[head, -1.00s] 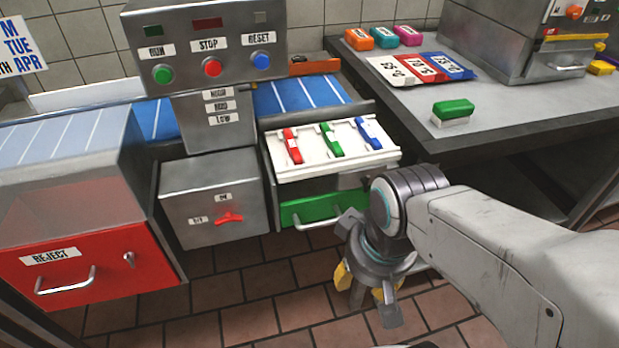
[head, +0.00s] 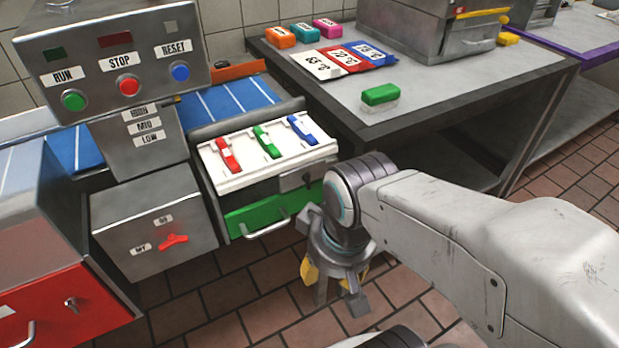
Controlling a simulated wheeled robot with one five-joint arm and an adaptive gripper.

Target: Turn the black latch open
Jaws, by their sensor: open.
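I cannot make out a black latch for certain in the head view. A small silver turn-piece (head: 72,305) sits on the front of the red reject bin (head: 62,325) at the lower left. A red rotary switch (head: 173,240) is on the grey box (head: 150,220) at the middle left. My gripper (head: 335,285) hangs pointing down over the floor, in front of and to the right of the green drawer (head: 262,210). Its yellow-tipped fingers are apart, with nothing seen between them. My arm hides part of the space beyond it.
A white tray (head: 240,180) with red, green and blue clips sits above the green drawer. A grey table (head: 440,100) with cards and a green-topped block (head: 380,95) stands behind my arm. A metal machine (head: 430,30) is at the back. Tiled floor (head: 270,320) is open in front.

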